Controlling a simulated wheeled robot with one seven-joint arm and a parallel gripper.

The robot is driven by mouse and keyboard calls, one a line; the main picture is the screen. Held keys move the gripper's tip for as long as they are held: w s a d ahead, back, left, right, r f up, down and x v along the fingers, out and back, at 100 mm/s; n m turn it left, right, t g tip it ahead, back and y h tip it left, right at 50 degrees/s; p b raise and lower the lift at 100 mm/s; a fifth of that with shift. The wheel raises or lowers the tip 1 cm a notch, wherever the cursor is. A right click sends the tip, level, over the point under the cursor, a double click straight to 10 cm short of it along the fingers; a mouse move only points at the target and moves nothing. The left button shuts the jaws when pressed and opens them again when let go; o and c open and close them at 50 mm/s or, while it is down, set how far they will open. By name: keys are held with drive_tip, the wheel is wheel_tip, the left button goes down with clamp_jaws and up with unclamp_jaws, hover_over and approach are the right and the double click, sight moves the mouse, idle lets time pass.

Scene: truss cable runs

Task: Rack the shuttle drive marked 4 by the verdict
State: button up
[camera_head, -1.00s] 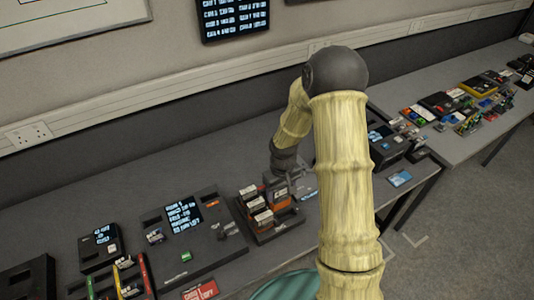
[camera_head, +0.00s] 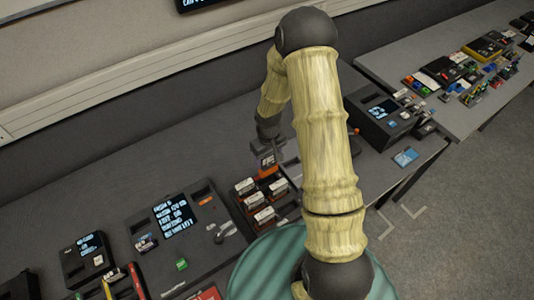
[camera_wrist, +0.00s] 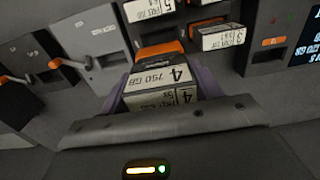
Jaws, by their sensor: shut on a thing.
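The drive marked 4 (camera_wrist: 172,76), with a white "750 GB" label, is between the purple fingers of my gripper (camera_wrist: 160,92) in the wrist view. In the head view my gripper (camera_head: 268,150) holds the drive (camera_head: 267,160) above the back of a dark holder (camera_head: 287,216). Several white-labelled drives stand in that holder. One of them, a drive marked 3 (camera_wrist: 222,37), shows upper right in the wrist view. Whether the held drive is fully clear of the holder, I cannot tell.
A dark console with a lit text screen (camera_head: 175,218) lies left of the holder. Grey bays with orange levers (camera_wrist: 95,30) show upper left in the wrist view. Another screened unit (camera_head: 383,110) stands to the right, and a blue card (camera_head: 405,158) lies near the edge.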

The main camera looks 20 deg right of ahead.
sight(269, 174)
drive_tip(key=shift+s+r, duration=0.1)
drive_tip(key=shift+f+b, duration=2.35)
drive_tip(key=shift+f, duration=0.8)
drive_tip(key=shift+a+f+b, duration=0.1)
drive_tip(key=shift+f+b, duration=0.35)
drive_tip(key=shift+f, duration=0.05)
drive_tip(key=shift+f+b, duration=0.5)
drive_tip(key=shift+f, duration=0.2)
drive_tip(key=shift+s+f, duration=0.1)
drive_tip(key=shift+f, duration=0.1)
drive_tip(key=shift+f+b, duration=0.75)
drive_tip(key=shift+f, duration=0.05)
idle(1.0)
drive_tip(key=o, duration=1.3)
drive_tip(key=shift+o, duration=0.3)
